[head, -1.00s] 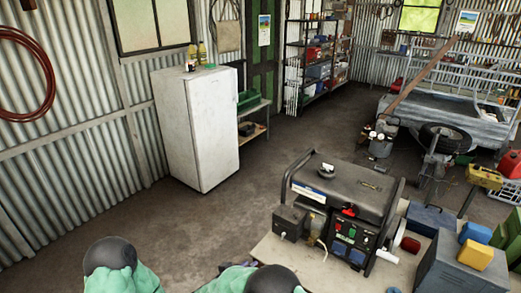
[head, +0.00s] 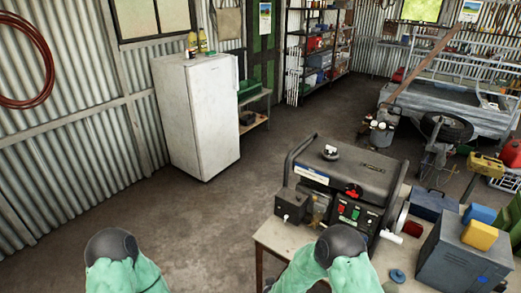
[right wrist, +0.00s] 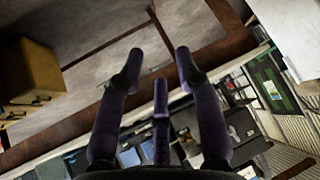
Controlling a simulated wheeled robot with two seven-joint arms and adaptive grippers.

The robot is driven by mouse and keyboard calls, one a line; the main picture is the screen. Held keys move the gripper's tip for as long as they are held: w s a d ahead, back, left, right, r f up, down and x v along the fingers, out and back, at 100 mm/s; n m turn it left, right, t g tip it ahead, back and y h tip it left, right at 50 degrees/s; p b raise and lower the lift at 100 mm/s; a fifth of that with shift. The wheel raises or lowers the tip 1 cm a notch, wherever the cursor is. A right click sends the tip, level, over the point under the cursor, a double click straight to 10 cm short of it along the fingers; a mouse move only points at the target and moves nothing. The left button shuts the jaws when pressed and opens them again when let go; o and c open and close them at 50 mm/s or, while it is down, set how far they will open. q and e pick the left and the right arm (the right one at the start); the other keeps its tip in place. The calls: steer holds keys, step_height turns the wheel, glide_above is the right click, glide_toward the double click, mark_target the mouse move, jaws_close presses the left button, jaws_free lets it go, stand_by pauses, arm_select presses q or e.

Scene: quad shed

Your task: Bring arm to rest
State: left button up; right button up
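My two arms show in the head view only as green links with dark rounded joints at the bottom edge. The left arm is at the lower left and its gripper is out of view. The right arm is at the bottom centre, in front of the generator's workbench, and its gripper is hidden from the head view. In the right wrist view my right gripper (right wrist: 156,66) has its dark fingers spread apart, with nothing between them. A generator (head: 345,180) with a black frame and red and green controls stands on the pale workbench (head: 283,236).
A white fridge (head: 205,120) stands by the corrugated wall. A grey metal box (head: 455,258) with a yellow item (head: 480,235) on it is at the lower right. A trailer (head: 445,105) and shelving (head: 312,45) are at the back. The floor between fridge and bench is clear.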

steer(key=s+d+f+g+y+b, duration=0.1)
steer(key=s+f+g, duration=0.1)
steer(key=s, duration=0.6)
steer(key=s+d+f+g+y+b, duration=0.1)
steer(key=s+f+g+y, duration=0.1)
steer(key=s, duration=0.7)
steer(key=s+d+f+n+g+y+b, duration=0.1)
steer(key=s+d+f+g+y, duration=0.1)
steer(key=s, duration=0.6)
step_height(320, 180, down, 2)
steer(key=shift+s+f+g, duration=0.1)
steer(key=shift+s+g, duration=0.1)
steer(key=shift+g, duration=0.6)
steer(key=shift+d, duration=0.1)
